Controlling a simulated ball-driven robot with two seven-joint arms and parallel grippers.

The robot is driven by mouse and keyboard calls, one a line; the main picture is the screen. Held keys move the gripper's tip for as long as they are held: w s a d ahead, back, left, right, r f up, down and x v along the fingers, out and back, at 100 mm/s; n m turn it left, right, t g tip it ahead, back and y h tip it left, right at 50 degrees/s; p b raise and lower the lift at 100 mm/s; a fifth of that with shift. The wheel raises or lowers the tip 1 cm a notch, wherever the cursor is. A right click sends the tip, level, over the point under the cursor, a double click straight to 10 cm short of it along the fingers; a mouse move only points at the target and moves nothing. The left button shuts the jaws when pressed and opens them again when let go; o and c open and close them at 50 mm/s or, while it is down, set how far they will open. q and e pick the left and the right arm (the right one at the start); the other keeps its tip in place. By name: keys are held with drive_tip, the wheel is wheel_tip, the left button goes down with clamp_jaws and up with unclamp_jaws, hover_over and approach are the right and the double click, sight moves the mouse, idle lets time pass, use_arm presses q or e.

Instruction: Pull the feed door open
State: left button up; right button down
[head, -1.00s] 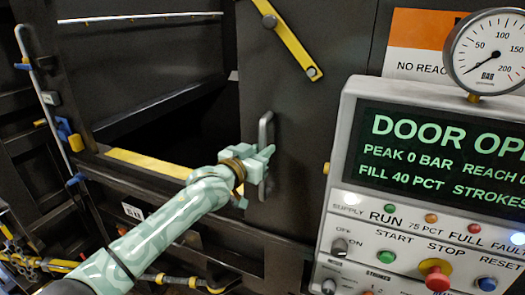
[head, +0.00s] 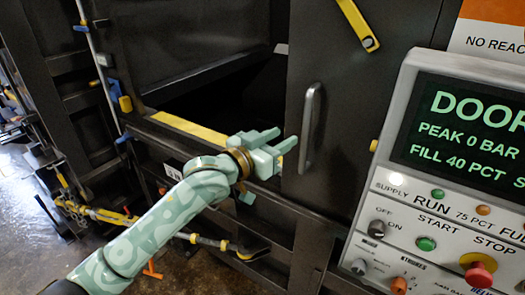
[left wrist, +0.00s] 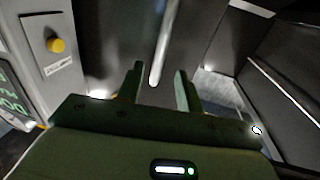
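The feed door (head: 340,90) is a dark panel with a grey vertical bar handle (head: 310,127). It stands slid to the right of a dark opening (head: 235,95), which is uncovered. My left gripper (head: 284,141) is just left of the handle, with its fingers spread and nothing between them. In the left wrist view, the handle (left wrist: 163,45) is ahead of the gap between the two open fingers (left wrist: 158,82), and its lower end shows near the fingertips. The handle and the gripper look apart. My right gripper is not in view.
A control panel (head: 450,185) with a screen reading "DOOR", several buttons and a red stop knob (head: 478,270) stands at right. A yellow-edged sill (head: 190,128) runs under the opening. Yellow and blue rods and pipes lie low at left. A yellow bar (head: 357,22) is above the handle.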

use_arm(q)
drive_tip(key=v, duration=0.5)
drive_tip(key=shift+s+a+b, duration=0.1)
drive_tip(key=shift+s+b, duration=0.1)
drive_tip(key=shift+b, duration=0.1)
